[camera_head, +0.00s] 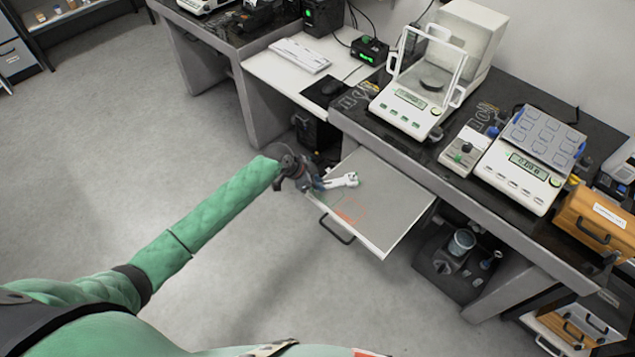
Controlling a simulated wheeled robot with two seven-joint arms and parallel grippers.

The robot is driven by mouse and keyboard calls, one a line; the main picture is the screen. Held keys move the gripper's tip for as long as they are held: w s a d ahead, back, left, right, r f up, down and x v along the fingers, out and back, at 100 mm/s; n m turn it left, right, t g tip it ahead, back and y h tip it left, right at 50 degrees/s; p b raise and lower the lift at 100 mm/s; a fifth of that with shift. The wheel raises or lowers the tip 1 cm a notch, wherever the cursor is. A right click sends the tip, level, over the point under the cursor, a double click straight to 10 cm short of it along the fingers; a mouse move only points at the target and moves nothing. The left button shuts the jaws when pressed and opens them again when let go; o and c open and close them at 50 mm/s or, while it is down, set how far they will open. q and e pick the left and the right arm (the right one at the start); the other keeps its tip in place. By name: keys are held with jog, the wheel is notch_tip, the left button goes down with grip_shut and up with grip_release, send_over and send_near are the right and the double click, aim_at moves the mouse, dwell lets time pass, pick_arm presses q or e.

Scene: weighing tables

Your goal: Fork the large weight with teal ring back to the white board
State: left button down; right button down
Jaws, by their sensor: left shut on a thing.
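My left gripper (318,184) is shut on a white fork-like tool (340,181), above the far left part of a pulled-out grey shelf. The tool's far end points right; a small greenish detail shows there, too small to identify. A pale board (447,158) with small dark and green items on it lies on the black table between two balances. It may be the white board. I cannot pick out the large weight with the teal ring for certain. My right gripper is not in view.
The pulled-out shelf (395,212) has faint red and green outlines and a dark handle. A glass-shielded balance (405,108) and a flat balance (515,178) stand on the table. An orange case (590,222) is at the right. Open floor lies left.

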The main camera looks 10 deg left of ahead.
pick_arm(q)
jog(key=shift+w+d+r+y+p, duration=0.15)
jog(key=shift+r+y+p, duration=0.2)
jog(key=shift+p, duration=0.3)
dwell(0.5)
jog(key=shift+f, duration=0.15)
dwell(1.0)
dwell(0.6)
jog(key=shift+a, duration=0.3)
dwell(0.4)
jog(key=shift+s+a+p, duration=0.2)
jog(key=shift+a+p, duration=0.05)
jog(key=shift+p, duration=0.05)
dwell(0.8)
jog(key=shift+s+a, duration=0.25)
jog(key=shift+a, duration=0.3)
jog(key=shift+s+a, duration=0.2)
jog(key=shift+a, duration=0.35)
dwell(2.2)
